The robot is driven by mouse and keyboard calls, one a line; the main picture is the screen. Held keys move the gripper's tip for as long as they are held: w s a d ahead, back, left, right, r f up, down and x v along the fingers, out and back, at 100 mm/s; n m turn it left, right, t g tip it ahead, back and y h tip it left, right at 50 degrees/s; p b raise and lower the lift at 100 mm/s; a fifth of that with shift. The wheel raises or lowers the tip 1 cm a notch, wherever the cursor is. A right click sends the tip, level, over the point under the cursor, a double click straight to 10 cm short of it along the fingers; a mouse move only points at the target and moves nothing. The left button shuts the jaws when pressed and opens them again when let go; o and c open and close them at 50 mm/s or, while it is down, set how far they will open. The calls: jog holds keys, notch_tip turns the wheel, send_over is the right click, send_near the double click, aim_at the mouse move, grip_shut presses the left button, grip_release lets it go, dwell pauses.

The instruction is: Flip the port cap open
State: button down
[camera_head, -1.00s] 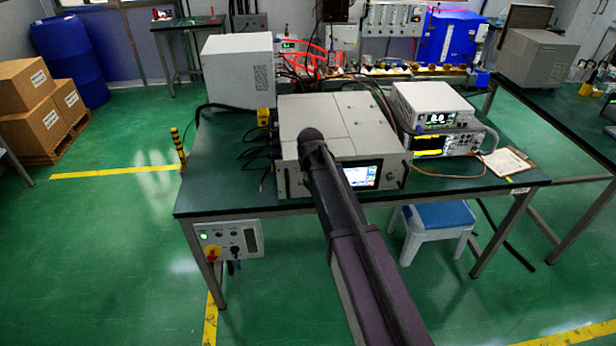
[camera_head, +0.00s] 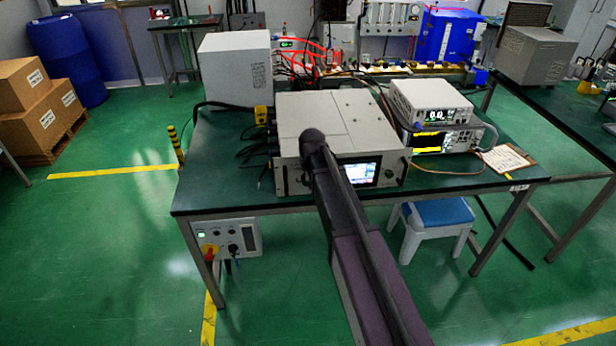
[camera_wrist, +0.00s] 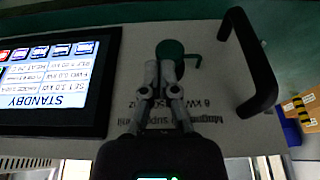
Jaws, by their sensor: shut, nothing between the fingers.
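In the wrist view, a small round dark green disc (camera_wrist: 170,52), which looks like the port cap, sits on the light front panel of the generator. A small dark piece shows just to its right. My gripper (camera_wrist: 165,68) is shut and empty, its two grey fingertips close together at the lower edge of the disc. I cannot tell whether they touch it. In the head view, the generator (camera_head: 322,113) is a light box with a lit screen. My arm hides part of its front there, and neither the cap nor my fingers can be made out.
In the wrist view, a black handle (camera_wrist: 264,70) stands out right of the disc, and the lit screen (camera_wrist: 45,75) lies to its left. In the head view, stacked instruments (camera_head: 435,105) stand to the right on the green table (camera_head: 225,190), with cables to the left.

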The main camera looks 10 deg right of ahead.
jog(key=shift+r, duration=0.15)
jog(key=shift+r+p, duration=0.65)
jog(key=shift+p, duration=0.15)
jog(key=shift+r, duration=0.15)
jog(key=w+d+p+v, duration=0.1)
jog(key=d+p+v, duration=0.1)
jog(key=p+v, duration=1.1)
jog(key=shift+d+r, duration=0.3)
jog(key=shift+d, duration=0.05)
dwell(0.5)
jog(key=shift+s, duration=0.1)
dwell(0.4)
